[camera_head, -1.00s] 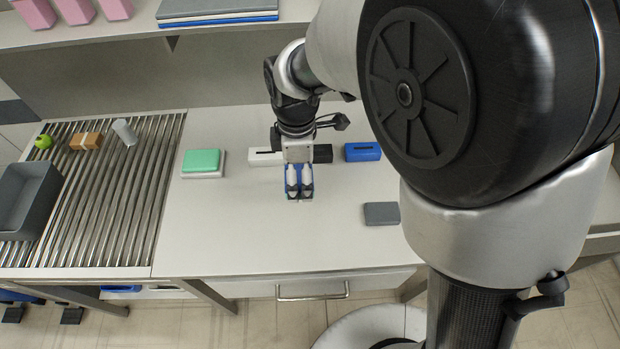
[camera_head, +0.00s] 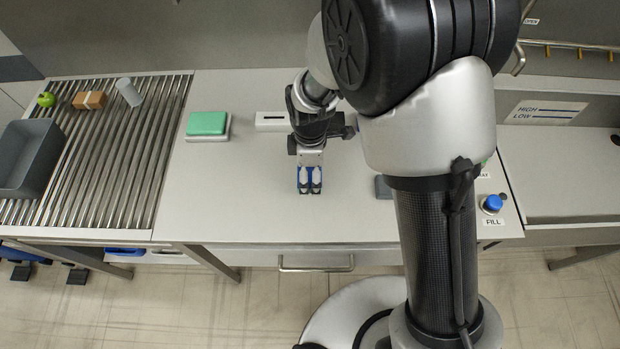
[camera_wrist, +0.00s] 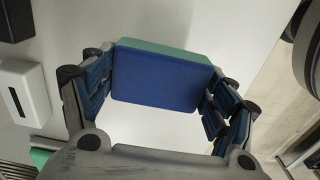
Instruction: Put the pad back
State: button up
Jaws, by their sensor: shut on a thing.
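My gripper (camera_head: 310,188) is shut on a pad (camera_wrist: 155,78) with a blue face and a green edge. The wrist view shows the pad between the two fingers of my gripper (camera_wrist: 160,90), above the pale table. In the head view the held pad is hard to tell from the blue fingers. A green block (camera_head: 207,122) on a white base sits on the table to the left of my gripper; part of it shows at the lower left of the wrist view (camera_wrist: 40,157). A grey flat block (camera_head: 383,187) lies right of my gripper, partly hidden by my arm.
A white slotted box (camera_head: 272,120) stands behind my gripper; it also shows in the wrist view (camera_wrist: 22,92). The roller conveyor (camera_head: 110,150) at left carries a grey crate (camera_head: 25,160) and small items. A blue FILL button (camera_head: 492,203) is at right. The front table area is clear.

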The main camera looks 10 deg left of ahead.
aim_at(310, 179)
jog(key=shift+f+b, duration=0.5)
jog(key=shift+f, duration=1.5)
jog(key=shift+f, duration=0.1)
jog(key=shift+f, duration=0.15)
jog(key=o, duration=1)
notch_tip(310, 179, up, 12)
jog(key=p, duration=0.3)
jog(key=shift+r, duration=0.25)
